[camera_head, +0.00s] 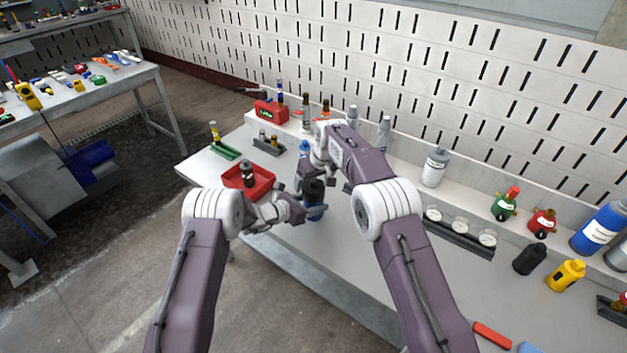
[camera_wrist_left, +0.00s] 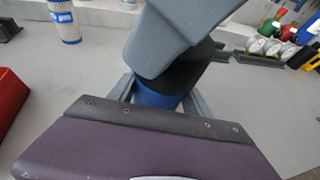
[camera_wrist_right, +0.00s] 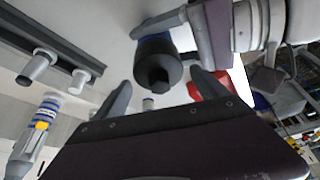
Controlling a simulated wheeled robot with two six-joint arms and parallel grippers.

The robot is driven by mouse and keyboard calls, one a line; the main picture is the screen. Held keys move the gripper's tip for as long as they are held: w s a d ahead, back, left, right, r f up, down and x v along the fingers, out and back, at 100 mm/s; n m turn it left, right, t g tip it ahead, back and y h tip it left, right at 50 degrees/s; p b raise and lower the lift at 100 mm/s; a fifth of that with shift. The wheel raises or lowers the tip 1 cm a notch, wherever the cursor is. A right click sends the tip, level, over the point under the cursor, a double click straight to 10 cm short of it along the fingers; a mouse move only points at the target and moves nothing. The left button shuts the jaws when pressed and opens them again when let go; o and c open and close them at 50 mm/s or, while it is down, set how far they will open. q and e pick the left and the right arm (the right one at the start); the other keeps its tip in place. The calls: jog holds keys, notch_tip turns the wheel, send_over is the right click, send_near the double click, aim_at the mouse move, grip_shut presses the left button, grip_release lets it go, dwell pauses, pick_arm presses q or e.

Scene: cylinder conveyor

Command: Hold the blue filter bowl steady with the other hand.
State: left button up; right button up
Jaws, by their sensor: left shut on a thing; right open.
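The blue filter bowl (camera_head: 315,213) stands upright near the table's front edge, with a black cap (camera_head: 313,188) on top. My left gripper (camera_head: 303,208) is shut on the bowl from the left, low on its body. In the left wrist view the blue bowl (camera_wrist_left: 157,97) shows between the two fingers, partly hidden by a grey finger of my right gripper. My right gripper (camera_head: 312,178) is open close above the cap. In the right wrist view the black cap (camera_wrist_right: 157,65) lies ahead, between the open fingers (camera_wrist_right: 160,92).
A red tray (camera_head: 262,190) with a dark-capped item is left of the bowl. A white and blue cartridge (camera_wrist_left: 64,22) stands behind it. A rack of gauges (camera_head: 460,237) and several bottles are to the right. Bare table lies between bowl and rack.

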jog(key=c, duration=1.4)
jog(key=o, duration=1.6)
jog(key=v, duration=1.2)
jog(key=shift+r, duration=0.1)
